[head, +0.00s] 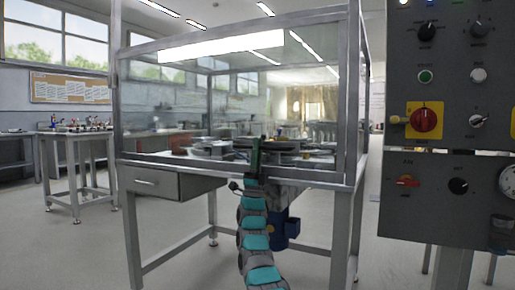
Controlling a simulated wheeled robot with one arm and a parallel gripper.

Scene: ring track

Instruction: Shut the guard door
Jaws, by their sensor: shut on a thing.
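The guard door (190,112) is a clear panel in a grey metal frame on the front of a machine enclosure, with a bright reflection across its top. Its pane spans the front, and its lower rail lies just above the bench edge. I cannot tell whether it is fully closed. My gripper (257,145), dark green at the end of my teal and grey arm, is upright at the middle of the lower rail. It is shut at the door's lower edge; the gripped part is hidden behind the fingers.
Inside the enclosure are round track parts (210,149). A drawer (146,182) hangs under the bench's left side, a blue motor (285,232) under the middle. A control panel (450,190) with a red knob (425,120) stands close on the right. Left is a side table (75,134); floor between is clear.

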